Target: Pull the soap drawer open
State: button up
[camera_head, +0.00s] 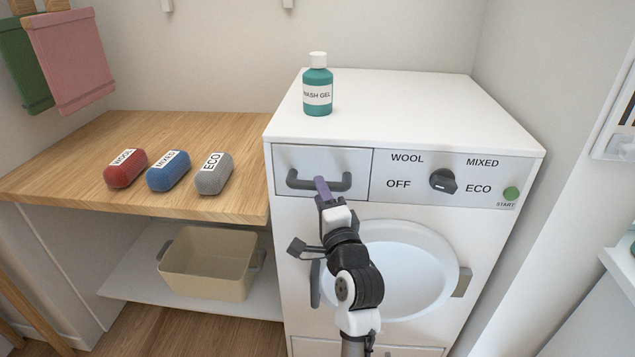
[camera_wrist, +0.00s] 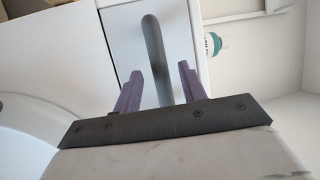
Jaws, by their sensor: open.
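The soap drawer (camera_head: 340,163) is a pale panel at the washer's upper left, and it looks shut. Its dark grey bar handle (camera_head: 298,181) runs across it. My gripper (camera_head: 321,186) is at the middle of the handle in the head view, with one purple finger showing. In the wrist view the two purple fingers of my gripper (camera_wrist: 160,82) are apart, and the handle (camera_wrist: 153,45) runs between them. I cannot tell whether either finger touches it.
The washer (camera_head: 420,110) carries a teal wash gel bottle (camera_head: 317,95) on top. A dial (camera_head: 443,181) and green start button (camera_head: 511,193) are right of the drawer. Red (camera_head: 125,172), blue (camera_head: 167,176) and grey (camera_head: 213,178) bundles lie on the wooden counter (camera_head: 150,130). A beige basin (camera_head: 205,275) sits below.

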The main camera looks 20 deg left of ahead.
aim_at(324, 156)
jog(key=shift+x, duration=1.6)
grip_shut()
